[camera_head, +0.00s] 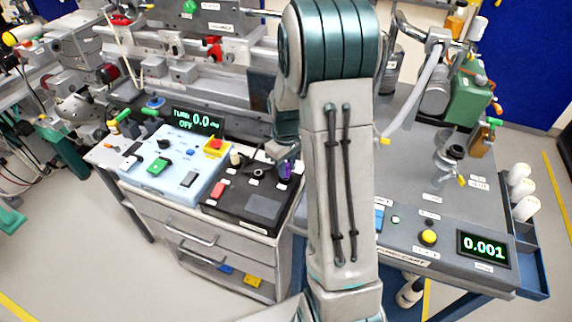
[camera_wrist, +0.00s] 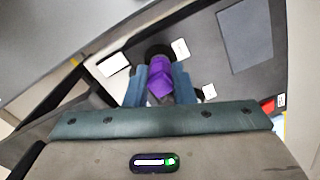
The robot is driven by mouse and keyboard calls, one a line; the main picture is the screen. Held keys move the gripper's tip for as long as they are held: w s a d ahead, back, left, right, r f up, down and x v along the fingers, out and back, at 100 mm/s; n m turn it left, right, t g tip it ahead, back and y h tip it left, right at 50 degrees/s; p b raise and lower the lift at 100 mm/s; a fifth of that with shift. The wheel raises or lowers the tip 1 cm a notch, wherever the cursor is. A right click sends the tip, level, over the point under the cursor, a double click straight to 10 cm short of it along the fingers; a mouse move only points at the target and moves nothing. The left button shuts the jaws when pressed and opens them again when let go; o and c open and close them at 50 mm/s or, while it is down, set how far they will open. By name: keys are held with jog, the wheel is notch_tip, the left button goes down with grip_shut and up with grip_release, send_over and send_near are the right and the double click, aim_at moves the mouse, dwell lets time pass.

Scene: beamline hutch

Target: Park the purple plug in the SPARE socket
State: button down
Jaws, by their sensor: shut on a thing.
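The purple plug (camera_wrist: 158,78) is between the two blue-grey fingers of my gripper (camera_wrist: 159,88), which is shut on it. In the head view a bit of the purple plug (camera_head: 286,170) shows at the right rear of the black panel (camera_head: 232,205), with my gripper (camera_head: 284,150) around it, partly hidden by my arm. In the wrist view a dark round socket (camera_wrist: 158,49) lies right at the plug's far end. I cannot tell whether the plug sits in it or just above it. White labels (camera_wrist: 180,48) lie around it, too blurred to read; I cannot tell which is SPARE.
A light-blue control box (camera_head: 175,175) with a red button on yellow (camera_head: 216,146) stands left of the panel. A display (camera_head: 196,121) reads "TURN OFF 0.0". The pump cart (camera_head: 400,240) with a 0.001 display (camera_head: 483,248) is to the right. A grey pad (camera_wrist: 245,38) is on the panel.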

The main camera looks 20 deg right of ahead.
jog(key=shift+f+b, duration=0.4)
jog(key=shift+f, duration=0.05)
dwell(0.5)
jog(key=c, duration=1.1)
grip_release()
jog(key=shift+c, duration=0.2)
notch_tip(320, 180, up, 14)
jog(key=s+a+r+m+t, duration=0.1)
jog(key=s+a+m, duration=0.1)
jog(key=s+a, duration=0.3)
jog(key=s+a+r+m+t, duration=0.1)
jog(key=s+a, duration=0.4)
jog(key=s, duration=0.9)
jog(key=shift+s+m+t, duration=0.3)
jog(key=shift+m+t, duration=0.3)
jog(key=shift+m, duration=0.1)
